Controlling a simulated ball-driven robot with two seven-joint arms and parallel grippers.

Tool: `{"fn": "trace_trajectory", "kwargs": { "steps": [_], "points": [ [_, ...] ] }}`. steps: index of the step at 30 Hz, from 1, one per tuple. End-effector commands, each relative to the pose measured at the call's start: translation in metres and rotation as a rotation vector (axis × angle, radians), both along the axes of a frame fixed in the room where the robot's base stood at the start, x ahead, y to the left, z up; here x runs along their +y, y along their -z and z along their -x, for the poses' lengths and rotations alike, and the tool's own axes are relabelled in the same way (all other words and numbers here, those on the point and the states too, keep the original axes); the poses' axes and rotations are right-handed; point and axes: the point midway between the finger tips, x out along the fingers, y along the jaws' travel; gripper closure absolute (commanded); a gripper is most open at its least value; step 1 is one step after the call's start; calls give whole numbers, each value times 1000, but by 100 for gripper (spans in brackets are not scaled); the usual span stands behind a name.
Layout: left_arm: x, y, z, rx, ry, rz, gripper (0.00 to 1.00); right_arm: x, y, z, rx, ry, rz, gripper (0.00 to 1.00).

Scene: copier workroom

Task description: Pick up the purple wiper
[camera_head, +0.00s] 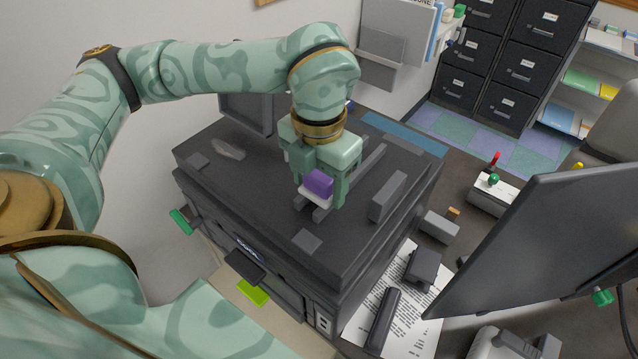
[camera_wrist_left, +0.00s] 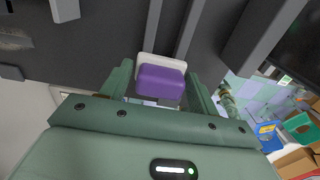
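The purple wiper (camera_head: 318,184) has a purple block on a white pad. It is on top of the dark copier (camera_head: 225,178), in front of and between the fingers of my left gripper (camera_head: 321,190). In the left wrist view the wiper (camera_wrist_left: 161,82) sits between the two green fingers of the left gripper (camera_wrist_left: 160,88), with a narrow gap at its left side. The fingers look open around it. Whether the wiper touches the copier top is hard to see. My right gripper is in neither view.
Raised dark bars, one a thick block (camera_head: 388,197), stand on the copier top near the gripper. A monitor (camera_head: 540,240) stands at the right. The desk holds printed paper (camera_head: 415,315), a stapler-like dark item (camera_head: 423,266) and a phone (camera_head: 510,345). Filing cabinets (camera_head: 505,60) stand behind.

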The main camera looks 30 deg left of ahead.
Motion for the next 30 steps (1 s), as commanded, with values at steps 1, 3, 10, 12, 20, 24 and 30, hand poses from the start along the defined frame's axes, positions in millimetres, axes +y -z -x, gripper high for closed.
{"fn": "trace_trajectory", "kwargs": {
  "steps": [1,3,10,12,20,24,30],
  "points": [
    [0,0,0,0,0,0,53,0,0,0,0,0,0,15],
    [0,0,0,0,0,0,68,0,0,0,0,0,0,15],
    [0,0,0,0,0,0,68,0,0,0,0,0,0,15],
    [0,-1,0,-1,0,0,68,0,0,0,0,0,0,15],
    [0,-35,-2,-8,-2,1,68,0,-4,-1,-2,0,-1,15],
    [-15,-69,25,-9,6,1,68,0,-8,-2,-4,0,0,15],
    [-39,-105,70,-6,11,-1,68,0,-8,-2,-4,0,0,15]
  ]
}}
